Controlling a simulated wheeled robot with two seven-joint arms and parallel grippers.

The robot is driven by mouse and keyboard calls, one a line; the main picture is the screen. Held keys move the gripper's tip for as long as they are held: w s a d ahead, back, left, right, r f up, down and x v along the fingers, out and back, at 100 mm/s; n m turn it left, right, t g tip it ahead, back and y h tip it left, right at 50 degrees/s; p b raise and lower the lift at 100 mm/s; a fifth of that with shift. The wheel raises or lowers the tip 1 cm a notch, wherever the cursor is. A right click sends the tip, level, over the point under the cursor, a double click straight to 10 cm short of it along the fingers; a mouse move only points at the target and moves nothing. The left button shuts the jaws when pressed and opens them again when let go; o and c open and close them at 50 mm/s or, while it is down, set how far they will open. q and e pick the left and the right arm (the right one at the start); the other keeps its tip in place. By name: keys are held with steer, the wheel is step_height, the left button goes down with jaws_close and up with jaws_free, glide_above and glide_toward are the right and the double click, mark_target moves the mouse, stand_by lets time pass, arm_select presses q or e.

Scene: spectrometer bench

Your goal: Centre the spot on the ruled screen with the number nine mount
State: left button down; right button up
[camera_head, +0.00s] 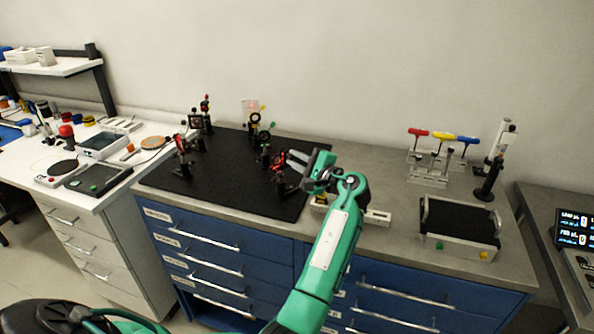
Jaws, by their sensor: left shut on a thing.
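Several small black optical mounts stand on the black breadboard (225,185). One mount (281,178) with red parts stands near the board's right side, at my left gripper (292,160). My left gripper is shut on a small part at the top of that mount; its fingers hide most of the part. Other mounts stand at the board's left (182,158), back left (196,121) and back middle (255,121). A pale pinkish plate (250,106) at the back may be the ruled screen. No mount number and no spot can be made out. My right gripper is not in view.
A rack with red, yellow and blue T-handled tools (431,165) stands at the back right. A black-topped tray (458,222) and a tall stand (490,170) are further right. A white bench (120,185) with several items is at left.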

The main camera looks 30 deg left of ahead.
arm_select(q)
steer(key=shift+n+b, duration=0.85)
steer(key=shift+n, duration=0.05)
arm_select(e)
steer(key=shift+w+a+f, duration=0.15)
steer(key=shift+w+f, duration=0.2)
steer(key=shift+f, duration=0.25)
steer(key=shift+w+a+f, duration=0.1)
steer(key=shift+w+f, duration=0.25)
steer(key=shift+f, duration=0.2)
arm_select(q)
steer(key=c, duration=1.4)
jaws_free()
steer(key=shift+a+n, duration=0.1)
steer(key=shift+n, duration=0.2)
steer(key=shift+o, duration=0.2)
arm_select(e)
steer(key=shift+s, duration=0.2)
